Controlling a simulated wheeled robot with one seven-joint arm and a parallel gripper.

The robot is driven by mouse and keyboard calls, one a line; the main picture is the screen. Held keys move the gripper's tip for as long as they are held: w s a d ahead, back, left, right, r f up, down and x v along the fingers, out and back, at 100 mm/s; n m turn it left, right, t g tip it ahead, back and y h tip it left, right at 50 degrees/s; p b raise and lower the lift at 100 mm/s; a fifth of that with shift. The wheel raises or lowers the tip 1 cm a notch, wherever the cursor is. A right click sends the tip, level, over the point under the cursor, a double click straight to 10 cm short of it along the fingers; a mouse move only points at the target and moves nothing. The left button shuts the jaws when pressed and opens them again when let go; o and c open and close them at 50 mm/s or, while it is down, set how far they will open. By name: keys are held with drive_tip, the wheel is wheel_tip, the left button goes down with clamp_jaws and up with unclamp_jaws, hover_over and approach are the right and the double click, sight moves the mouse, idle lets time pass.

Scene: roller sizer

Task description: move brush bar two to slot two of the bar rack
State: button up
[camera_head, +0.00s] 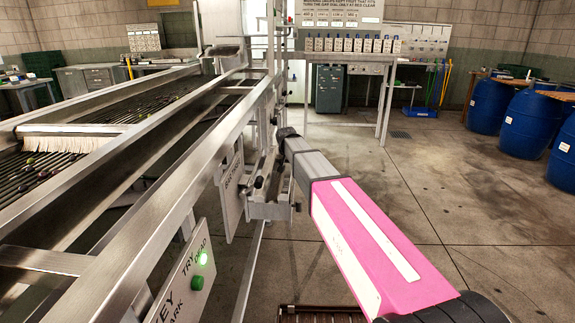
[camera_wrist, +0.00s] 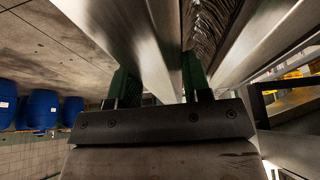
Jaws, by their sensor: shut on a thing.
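In the wrist view, my gripper (camera_wrist: 158,82) has its two dark green fingers on either side of a pale metal bar (camera_wrist: 152,45), and is shut on it. I cannot tell whether this is brush bar two or a rail of the machine. In the head view, my gripper cannot be made out past my arm's dark far end. A brush bar with white bristles (camera_head: 62,143) lies across the rollers at the left; I cannot read any number on it. I cannot make out the bar rack or its slot two for sure.
The sizer's long metal rails (camera_head: 165,170) run beside my arm, with dark rollers (camera_head: 30,170) between them. A panel with a lit green button (camera_head: 202,257) is at the lower left. Blue barrels (camera_head: 530,122) stand right. The floor (camera_head: 450,185) is open between.

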drive_tip(key=shift+f, duration=0.5)
drive_tip(key=o, duration=1.3)
drive_tip(key=v, duration=1)
drive_tip(key=shift+s+r, duration=0.15)
drive_tip(key=shift+r, duration=0.2)
